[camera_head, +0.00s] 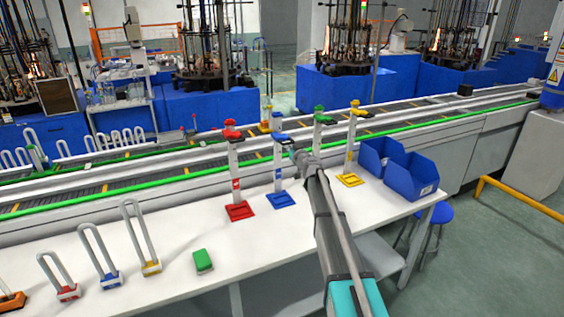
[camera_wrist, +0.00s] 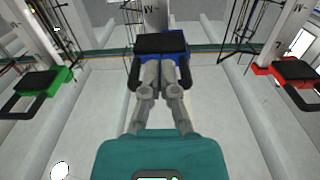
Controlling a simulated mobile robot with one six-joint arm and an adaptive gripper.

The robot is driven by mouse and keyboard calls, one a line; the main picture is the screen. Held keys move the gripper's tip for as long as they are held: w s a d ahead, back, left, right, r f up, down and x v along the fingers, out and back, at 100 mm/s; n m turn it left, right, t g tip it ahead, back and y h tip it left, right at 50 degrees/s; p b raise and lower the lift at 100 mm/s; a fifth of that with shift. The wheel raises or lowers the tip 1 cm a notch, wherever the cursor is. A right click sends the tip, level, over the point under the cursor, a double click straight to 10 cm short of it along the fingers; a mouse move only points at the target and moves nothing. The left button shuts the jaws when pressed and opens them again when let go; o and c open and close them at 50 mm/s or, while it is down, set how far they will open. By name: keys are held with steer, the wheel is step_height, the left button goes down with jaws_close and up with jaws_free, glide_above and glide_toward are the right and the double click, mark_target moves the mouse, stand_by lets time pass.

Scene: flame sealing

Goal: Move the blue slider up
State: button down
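The blue slider (camera_head: 282,139) sits on an upright pole with a blue base (camera_head: 280,200), a little below the blue cap (camera_head: 277,116). In the wrist view the blue slider (camera_wrist: 181,59) is straight ahead, with a black block and black handle. My gripper (camera_head: 297,154) is at this pole in the head view. In the wrist view my gripper (camera_wrist: 161,68) has its two grey fingers close together, between the handle's side bars, their tips at the slider's lower front. They hold nothing visible between them. Whether they touch the slider is unclear.
A red slider (camera_wrist: 290,68) and a green slider (camera_wrist: 42,81) flank it in the wrist view. In the head view, a yellow-based pole (camera_head: 350,179) and blue bins (camera_head: 411,175) stand right. A green block (camera_head: 203,261) lies on the table's front. A conveyor runs behind.

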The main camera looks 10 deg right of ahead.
step_height(320, 180, up, 5)
steer(key=p, duration=0.4)
steer(key=shift+f, duration=0.15)
stand_by(0.9)
steer(key=shift+f, duration=0.2)
steer(key=shift+f+b, duration=0.4)
steer(key=shift+f, duration=0.2)
stand_by(0.3)
steer(key=v, duration=1)
stand_by(0.7)
